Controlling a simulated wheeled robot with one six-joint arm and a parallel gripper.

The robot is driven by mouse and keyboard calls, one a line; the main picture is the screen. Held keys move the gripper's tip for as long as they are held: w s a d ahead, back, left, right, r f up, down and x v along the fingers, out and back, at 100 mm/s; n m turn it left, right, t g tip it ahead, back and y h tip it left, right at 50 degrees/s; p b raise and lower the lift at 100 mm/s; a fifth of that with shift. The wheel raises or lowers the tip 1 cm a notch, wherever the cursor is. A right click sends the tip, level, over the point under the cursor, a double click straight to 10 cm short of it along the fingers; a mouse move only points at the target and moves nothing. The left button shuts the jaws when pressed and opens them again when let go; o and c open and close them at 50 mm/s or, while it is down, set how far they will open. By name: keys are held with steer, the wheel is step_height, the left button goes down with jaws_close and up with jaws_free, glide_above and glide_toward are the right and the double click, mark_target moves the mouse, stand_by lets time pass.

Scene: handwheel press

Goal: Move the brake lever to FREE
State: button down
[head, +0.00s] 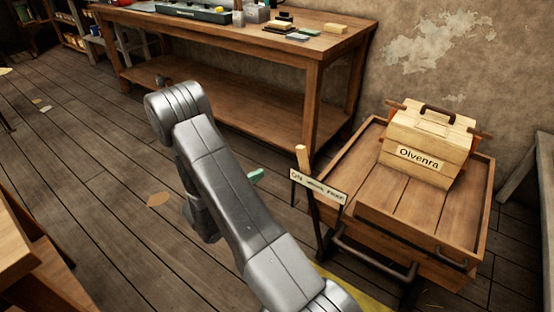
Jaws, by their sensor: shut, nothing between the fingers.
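The brake lever (303,160) has a pale wooden grip and stands at the left front corner of the wooden cart (400,235). A small white sign plate (318,187) is in front of it; its right end seems to read FREE and its left end ON. The lever's grip rises above the left, ON end. My arm crosses the middle of the view and hides most of my gripper (256,175). Only what looks like its teal fingertip shows past the arm, shut and empty, left of the lever and apart from it in the picture.
A crate-like box labelled Olvenra (421,155) sits on the cart. A workbench (230,30) with small items stands behind, against the wall. Plank floor (90,180) is open at the left. A wooden table edge (15,245) is at the lower left.

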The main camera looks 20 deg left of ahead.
stand_by(0.4)
steer(key=w+d+r, duration=0.1)
steer(key=w+d, duration=0.6)
steer(key=d, duration=0.2)
steer(key=shift+r+b, duration=0.35)
steer(key=s+d+m+b, duration=0.2)
steer(key=d+b, duration=0.4)
steer(key=d, duration=0.1)
steer(key=s+d+r+m+g+b, duration=0.1)
steer(key=s+d+m+b, duration=0.2)
steer(key=d+b, duration=0.4)
steer(key=shift+s+r+y, duration=0.15)
steer(key=shift+r+y, duration=0.15)
steer(key=shift+y, duration=0.1)
